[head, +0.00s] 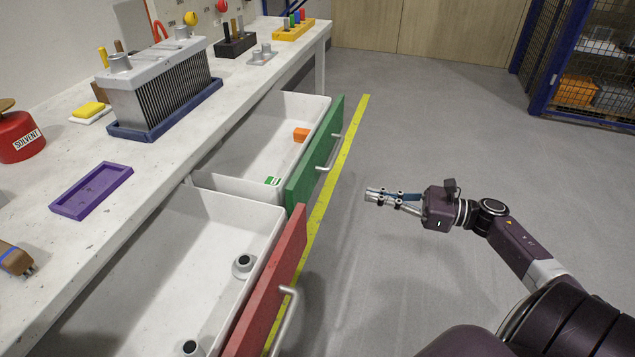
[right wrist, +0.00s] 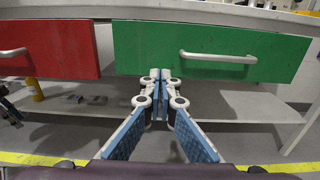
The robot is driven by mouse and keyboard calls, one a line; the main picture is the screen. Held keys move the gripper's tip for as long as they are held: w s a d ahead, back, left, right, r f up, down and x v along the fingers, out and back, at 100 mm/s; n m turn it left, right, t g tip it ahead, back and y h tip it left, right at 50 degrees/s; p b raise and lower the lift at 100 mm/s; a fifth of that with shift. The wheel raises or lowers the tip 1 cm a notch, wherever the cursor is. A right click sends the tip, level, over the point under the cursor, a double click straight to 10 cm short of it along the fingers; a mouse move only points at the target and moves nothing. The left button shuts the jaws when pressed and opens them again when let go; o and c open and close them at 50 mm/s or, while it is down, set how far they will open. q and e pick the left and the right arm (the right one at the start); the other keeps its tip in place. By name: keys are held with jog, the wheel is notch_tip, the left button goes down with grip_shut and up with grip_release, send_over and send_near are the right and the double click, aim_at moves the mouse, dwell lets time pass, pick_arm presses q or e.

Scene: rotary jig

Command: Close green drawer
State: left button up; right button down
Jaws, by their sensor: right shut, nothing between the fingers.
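The green drawer (head: 318,158) is pulled out from under the workbench in the head view. It has a metal bar handle (head: 330,153) on its front and holds an orange block (head: 301,135) and a small green-and-white item (head: 272,181). My right gripper (head: 368,196) is shut and empty, to the right of the green front and apart from it. In the right wrist view the green front (right wrist: 205,50) faces me, and the gripper fingertips (right wrist: 160,75) show near its lower edge, left of the handle (right wrist: 218,56). My left gripper is out of view.
The red drawer (head: 268,283) also stands open, nearer, with two grey ring-shaped parts inside. The workbench (head: 160,165) carries a finned metal unit (head: 160,92), a purple tray (head: 92,190) and a red solvent can (head: 18,137). Grey floor is clear beyond the yellow line (head: 340,160).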

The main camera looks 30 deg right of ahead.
aim_at(309, 183)
jog(key=x, duration=1.2)
jog(key=shift+w+a+r, duration=0.15)
jog(key=shift+w+a, duration=0.1)
jog(key=shift+w, duration=0.05)
jog(key=shift+w+a, duration=0.25)
jog(key=shift+w, duration=0.05)
pick_arm(q)
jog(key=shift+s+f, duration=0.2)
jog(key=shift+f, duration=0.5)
jog(key=shift+p, duration=0.3)
pick_arm(e)
jog(key=shift+a, duration=0.1)
